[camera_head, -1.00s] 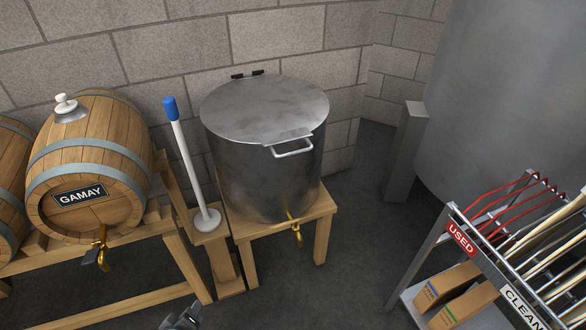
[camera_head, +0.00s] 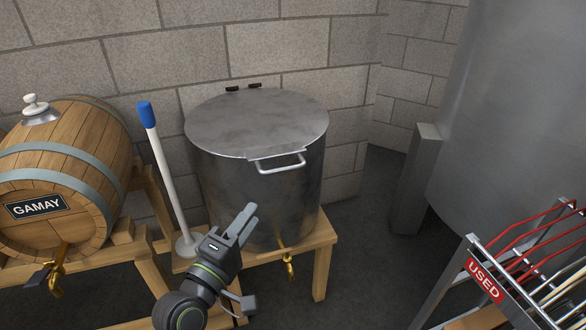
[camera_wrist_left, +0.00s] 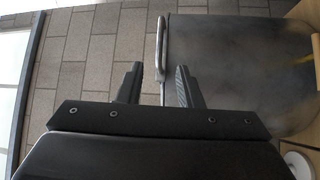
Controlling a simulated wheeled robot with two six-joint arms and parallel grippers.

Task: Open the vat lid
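The steel vat (camera_head: 290,198) stands on a low wooden stand with its round lid (camera_head: 257,118) down flat on it. The lid's bar handle (camera_head: 282,168) sticks out at the front rim. My left gripper (camera_head: 250,220) is open and empty, in front of the vat and below the handle in the head view. In the left wrist view the handle (camera_wrist_left: 161,45) lies beyond the fingertips, in line with the gap of the open gripper (camera_wrist_left: 158,68), and the vat wall (camera_wrist_left: 235,65) fills the right side. My right gripper is not in view.
A white pole with a blue top (camera_head: 160,165) stands left of the vat. A barrel marked GAMAY (camera_head: 70,165) is further left. A brass tap (camera_head: 287,258) juts from the vat's foot. A rack marked USED (camera_head: 486,280) is at lower right. Floor right of the stand is clear.

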